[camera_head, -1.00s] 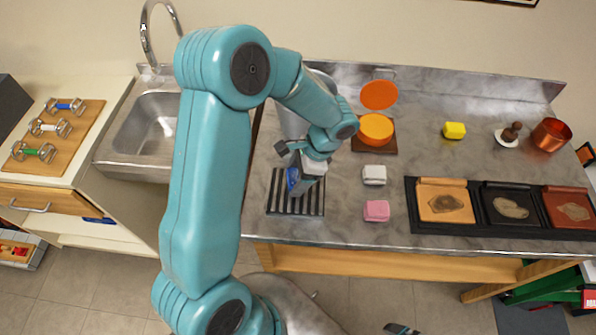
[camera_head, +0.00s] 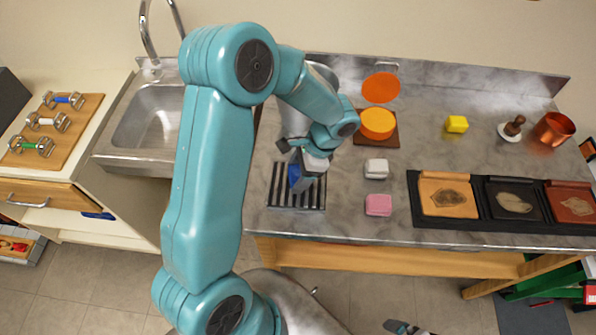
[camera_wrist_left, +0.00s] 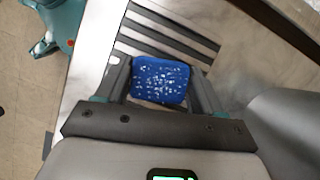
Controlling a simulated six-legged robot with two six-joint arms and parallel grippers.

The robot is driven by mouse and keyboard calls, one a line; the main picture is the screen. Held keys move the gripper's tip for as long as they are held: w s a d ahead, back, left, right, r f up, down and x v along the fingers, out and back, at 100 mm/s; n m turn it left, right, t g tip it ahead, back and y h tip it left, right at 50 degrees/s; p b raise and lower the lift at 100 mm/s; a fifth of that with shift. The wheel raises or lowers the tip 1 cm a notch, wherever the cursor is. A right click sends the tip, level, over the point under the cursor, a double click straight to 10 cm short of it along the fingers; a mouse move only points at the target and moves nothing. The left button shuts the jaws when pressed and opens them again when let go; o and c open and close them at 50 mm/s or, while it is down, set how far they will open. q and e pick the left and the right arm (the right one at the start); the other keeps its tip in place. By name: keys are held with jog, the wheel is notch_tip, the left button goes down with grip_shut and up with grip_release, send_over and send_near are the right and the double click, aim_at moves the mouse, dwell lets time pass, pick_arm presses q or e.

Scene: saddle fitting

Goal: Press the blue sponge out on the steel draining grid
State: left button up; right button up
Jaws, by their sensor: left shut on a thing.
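The blue sponge (camera_wrist_left: 161,80) is between the two fingers of my left gripper (camera_wrist_left: 160,88) in the left wrist view, with pale specks on its face. My left gripper (camera_head: 303,180) is shut on the sponge and is over the steel draining grid (camera_head: 283,191) in the head view. A small part of the blue sponge (camera_head: 294,176) shows beside the fingers there. The grid's dark slots (camera_wrist_left: 172,32) also show beyond the sponge in the wrist view. I cannot tell whether the sponge touches the grid. My right gripper is not clearly in view.
A white sponge (camera_head: 376,168) and a pink sponge (camera_head: 378,205) lie right of the grid. A yellow sponge (camera_head: 456,124) is farther back. An orange tin (camera_head: 377,123) on a board stands behind. A black tray (camera_head: 412,212) with leather pieces lies at right. A sink (camera_head: 150,125) is left.

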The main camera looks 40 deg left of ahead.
pick_arm(q)
jog(key=shift+f+b, duration=0.55)
dwell(1.4)
jog(key=shift+r+p, duration=0.7)
jog(key=shift+r, duration=0.2)
jog(key=shift+r+p, duration=1.9)
jog(key=shift+r, duration=0.85)
jog(key=shift+f, duration=0.1)
